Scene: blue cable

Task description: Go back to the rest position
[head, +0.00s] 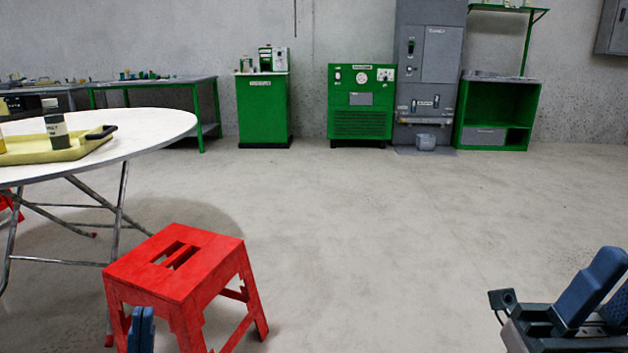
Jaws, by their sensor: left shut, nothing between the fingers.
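My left gripper (141,330) shows at the bottom left. Its two blue fingertips stand close together, shut and empty, in front of the red stool from this view. The rest of that gripper is below the frame. My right gripper (598,292) is at the lower right, over the bare floor in the picture. It has blue fingers on a dark grey body and is partly cut by the frame edges, so I cannot tell whether it is open or shut. No blue cable shows.
A red step stool (187,262) stands at lower left, beside a round white table (150,124) bearing a yellow tray (70,151) with a bottle (55,125). Green cabinets (262,112) and a grey machine (428,75) line the back wall. The middle floor (370,240) is clear.

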